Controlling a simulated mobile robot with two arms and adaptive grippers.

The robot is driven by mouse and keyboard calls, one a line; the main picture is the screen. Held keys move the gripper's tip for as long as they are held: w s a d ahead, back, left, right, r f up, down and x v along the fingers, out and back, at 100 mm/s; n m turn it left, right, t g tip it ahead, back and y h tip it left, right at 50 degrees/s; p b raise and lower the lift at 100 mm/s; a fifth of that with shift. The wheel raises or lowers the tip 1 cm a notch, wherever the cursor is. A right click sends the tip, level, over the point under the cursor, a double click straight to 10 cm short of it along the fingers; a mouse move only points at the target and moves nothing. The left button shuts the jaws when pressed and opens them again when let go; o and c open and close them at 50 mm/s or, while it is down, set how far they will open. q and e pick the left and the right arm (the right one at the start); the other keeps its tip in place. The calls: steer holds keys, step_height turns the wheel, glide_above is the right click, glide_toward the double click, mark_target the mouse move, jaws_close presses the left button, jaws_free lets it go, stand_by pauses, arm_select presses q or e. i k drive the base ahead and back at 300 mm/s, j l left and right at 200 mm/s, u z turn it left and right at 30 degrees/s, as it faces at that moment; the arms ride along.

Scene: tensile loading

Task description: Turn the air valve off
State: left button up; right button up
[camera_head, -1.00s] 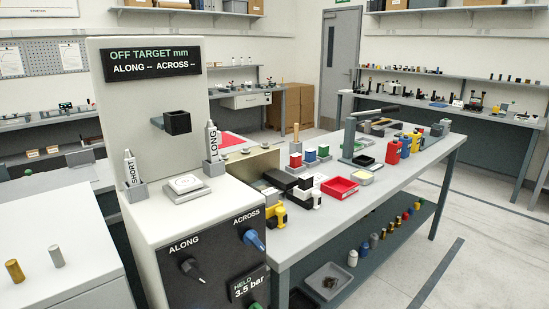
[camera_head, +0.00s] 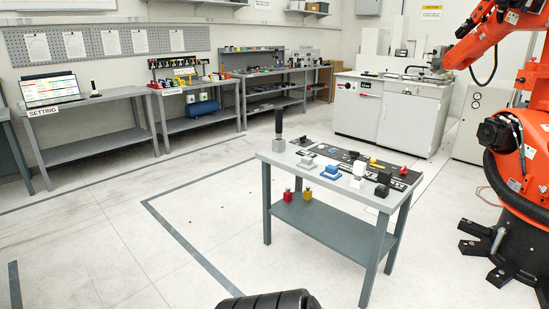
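I cannot make out an air valve for certain in the head view. A blue cylindrical tank (camera_head: 203,107) lies on the lower shelf of a bench at the back left, with small red, yellow and black items on the top above it. A white cabinet (camera_head: 483,124) with small round dials stands at the right, partly behind the orange robot arm. Details there are too small to read. Neither of my grippers can be seen.
A grey table (camera_head: 279,156) with blocks and a black upright handle (camera_head: 279,122) stands mid-floor. A large orange robot arm (camera_head: 535,150) stands at right. A bench marked SETTING (camera_head: 90,105) is at left. Floor (camera_head: 110,220) left of the table is open.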

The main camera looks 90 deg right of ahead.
mark_target(403, 170)
steer(key=z, duration=3.7)
steer(key=i+l, duration=0.1)
steer(key=i, duration=0.4)
steer(key=i+l, duration=0.1)
steer(key=i, duration=0.35)
